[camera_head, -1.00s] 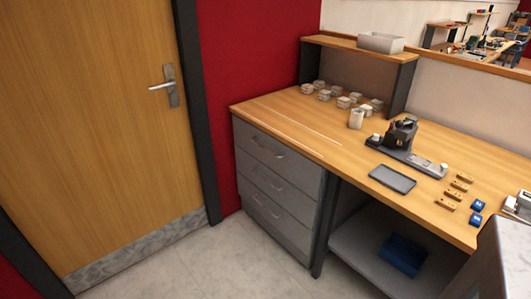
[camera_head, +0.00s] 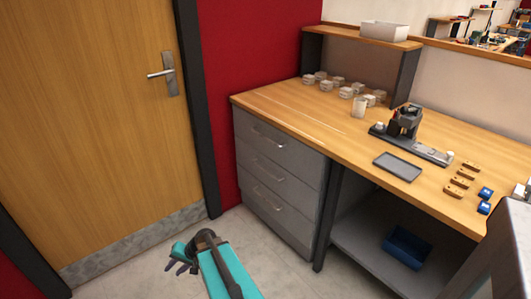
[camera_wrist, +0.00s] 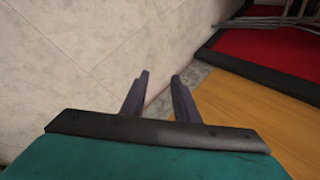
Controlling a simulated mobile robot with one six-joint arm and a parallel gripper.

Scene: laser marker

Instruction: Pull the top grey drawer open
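The grey drawer unit stands under the left end of the wooden workbench. Its top drawer (camera_head: 272,143) is shut, with a curved metal bar handle (camera_head: 268,143) on its front. My gripper (camera_head: 178,266) is low over the floor, left of and below the drawers, well apart from the top handle. In the wrist view my gripper (camera_wrist: 160,88) shows two dark fingers spread apart with nothing between them. The drawers do not show in the wrist view.
A wooden door (camera_head: 95,130) stands left of the drawers. The middle drawer (camera_head: 272,179) and bottom drawer (camera_head: 270,207) are shut. The benchtop holds white containers, a dark device (camera_head: 404,125) and a grey tray (camera_head: 398,166). Floor before the drawers is clear.

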